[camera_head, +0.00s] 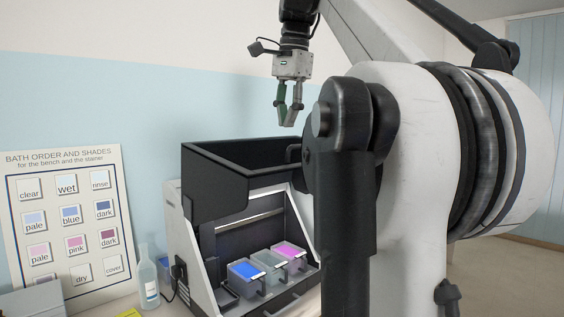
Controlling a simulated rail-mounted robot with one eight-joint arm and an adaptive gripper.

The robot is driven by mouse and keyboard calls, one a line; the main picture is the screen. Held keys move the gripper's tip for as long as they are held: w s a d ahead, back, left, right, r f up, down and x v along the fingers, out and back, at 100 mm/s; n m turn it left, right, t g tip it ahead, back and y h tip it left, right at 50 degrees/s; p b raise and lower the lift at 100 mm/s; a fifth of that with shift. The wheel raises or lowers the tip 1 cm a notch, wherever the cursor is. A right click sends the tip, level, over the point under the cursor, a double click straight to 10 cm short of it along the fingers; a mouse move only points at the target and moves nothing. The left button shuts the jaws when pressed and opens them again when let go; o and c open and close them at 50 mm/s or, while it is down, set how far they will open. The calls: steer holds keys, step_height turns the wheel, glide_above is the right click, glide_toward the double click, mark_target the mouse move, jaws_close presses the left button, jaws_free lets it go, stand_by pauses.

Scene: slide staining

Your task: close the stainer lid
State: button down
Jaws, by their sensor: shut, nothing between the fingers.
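The stainer (178,222) stands on the bench, a light-sided machine with a dark interior. Its black lid (216,186) is raised at the top, so the front is open. Inside sit a blue bath (245,272), a clear or grey bath (266,264) and a pink bath (289,251). My gripper (287,122) hangs pointing down, above the lid and apart from it. Its fingers are shut and empty. My arm hides the stainer's right side.
A bath order chart (70,287) leans against the wall at left. A clear bottle (148,280) stands left of the stainer, near a black cable and plug (179,268). A yellow note (130,313) lies at the bottom edge. The air left of my gripper is clear.

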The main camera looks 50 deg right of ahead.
mark_target(282, 169)
steer(key=f, duration=0.3)
steer(key=w+f, duration=0.1)
steer(key=f, duration=0.5)
steer(key=shift+w+f, duration=0.15)
steer(key=shift+f, duration=0.1)
